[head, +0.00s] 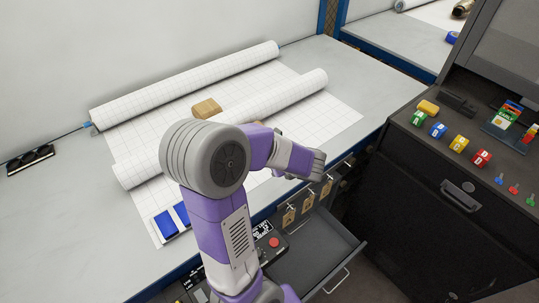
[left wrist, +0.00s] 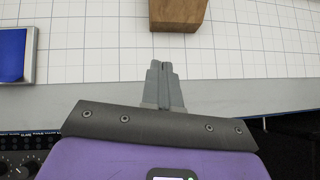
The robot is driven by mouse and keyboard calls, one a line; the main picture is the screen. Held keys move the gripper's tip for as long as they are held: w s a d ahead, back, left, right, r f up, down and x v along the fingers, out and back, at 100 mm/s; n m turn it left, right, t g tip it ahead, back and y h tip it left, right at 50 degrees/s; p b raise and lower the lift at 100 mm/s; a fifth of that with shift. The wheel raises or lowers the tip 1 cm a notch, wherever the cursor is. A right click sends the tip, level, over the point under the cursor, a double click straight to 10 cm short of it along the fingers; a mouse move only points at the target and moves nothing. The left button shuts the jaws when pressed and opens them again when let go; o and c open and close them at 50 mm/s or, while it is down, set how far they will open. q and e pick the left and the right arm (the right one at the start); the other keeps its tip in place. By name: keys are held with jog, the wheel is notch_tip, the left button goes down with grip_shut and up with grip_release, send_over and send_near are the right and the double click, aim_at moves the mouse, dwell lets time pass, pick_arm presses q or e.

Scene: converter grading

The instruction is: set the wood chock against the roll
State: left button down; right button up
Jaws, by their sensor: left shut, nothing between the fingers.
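A wood chock (head: 206,109) lies on the gridded sheet between the two paper rolls, close to the front roll (head: 305,88); I cannot tell if they touch. In the left wrist view a wood block (left wrist: 178,12) is cut off by the top edge, on gridded paper; I cannot tell whether it is the same piece. My left gripper (left wrist: 161,66) is shut and empty, its tips pointing towards that block with a gap between. In the head view my arm hides part of the front roll, and the fingertips are not clear. My right gripper is not in view.
The back roll (head: 185,82) lies near the wall. Blue blocks (head: 165,224) are at the sheet's front left. An open drawer (head: 310,255) juts out below the table's front edge. A dark cabinet (head: 440,180) with coloured blocks stands at right. The table's left part is mostly clear.

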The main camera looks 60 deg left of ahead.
pick_arm(q)
jog(key=w+d+r+n+g+p, duration=0.2)
jog(key=w+d+p, duration=0.1)
jog(key=w+p, duration=0.15)
jog(key=b+x, duration=0.1)
jog(key=x, duration=0.2)
jog(key=b+x, duration=0.1)
jog(key=x, duration=0.2)
jog(key=w+b+x, duration=0.1)
jog(key=x, duration=0.2)
jog(key=shift+s+a+f+b, duration=0.15)
jog(key=shift+a+f+b, duration=0.1)
jog(key=shift+f+b, duration=0.15)
jog(key=a, duration=0.3)
jog(key=shift+s+a+r, duration=0.1)
jog(key=shift+s+a, duration=0.05)
jog(key=shift+a, duration=0.5)
